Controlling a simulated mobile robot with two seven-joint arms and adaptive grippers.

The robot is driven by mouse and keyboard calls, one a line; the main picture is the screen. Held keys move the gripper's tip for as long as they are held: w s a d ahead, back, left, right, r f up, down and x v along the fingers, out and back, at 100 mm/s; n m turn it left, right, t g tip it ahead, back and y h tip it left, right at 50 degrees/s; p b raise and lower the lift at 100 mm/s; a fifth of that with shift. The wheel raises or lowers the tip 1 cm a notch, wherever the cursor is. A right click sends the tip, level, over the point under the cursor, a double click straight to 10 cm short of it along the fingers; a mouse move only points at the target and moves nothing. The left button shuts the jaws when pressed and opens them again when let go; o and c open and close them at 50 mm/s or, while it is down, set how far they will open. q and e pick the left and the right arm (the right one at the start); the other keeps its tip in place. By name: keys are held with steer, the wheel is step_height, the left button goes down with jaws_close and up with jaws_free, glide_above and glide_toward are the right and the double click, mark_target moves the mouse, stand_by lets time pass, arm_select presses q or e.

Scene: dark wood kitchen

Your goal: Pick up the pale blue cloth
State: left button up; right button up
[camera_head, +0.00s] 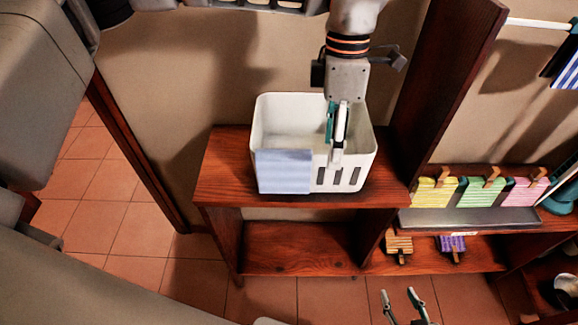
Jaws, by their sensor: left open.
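The pale blue cloth (284,171) hangs over the front wall of a white basket (345,180), at its left half. The basket stands on the upper wooden shelf. My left gripper (336,140) points down over the basket, near its front wall, to the right of the cloth and apart from it. It is open and empty, seen nearly edge-on. My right gripper (404,297) shows at the bottom edge, fingers apart, with nothing between them and away from the cloth.
Yellow (433,191), green (477,191) and pink (522,191) striped cloths with wooden clips stand behind a grey tray (470,218) at right. A tall wooden post (440,80) rises beside the basket. Two small clipped cloths lie on the lower shelf. The shelf left of the basket is clear.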

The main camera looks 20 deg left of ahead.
mark_target(283, 151)
arm_select(q)
steer(key=a+f+y, duration=0.1)
steer(key=a, duration=0.1)
steer(key=a+f+y, duration=0.1)
steer(key=a+y, duration=0.1)
steer(key=a, duration=0.1)
steer(key=a+f+y, duration=0.1)
steer(key=a, duration=0.2)
steer(key=shift+w+a+f+n+t, duration=0.1)
steer(key=shift+w+a+n+t, duration=0.2)
steer(key=shift+t, duration=0.1)
steer(key=shift+s+a+f+y, duration=0.1)
steer(key=shift+a+f+y, duration=0.1)
steer(key=shift+a+f, duration=0.25)
steer(key=shift+s+a+f+y, duration=0.1)
steer(key=shift+a+f+y, duration=0.1)
steer(key=shift+f, duration=0.45)
steer(key=shift+x, duration=2.9)
steer(key=shift+w+d+f, duration=0.15)
steer(key=shift+d+f, duration=0.05)
steer(key=shift+f, duration=0.15)
steer(key=c, duration=1.2)
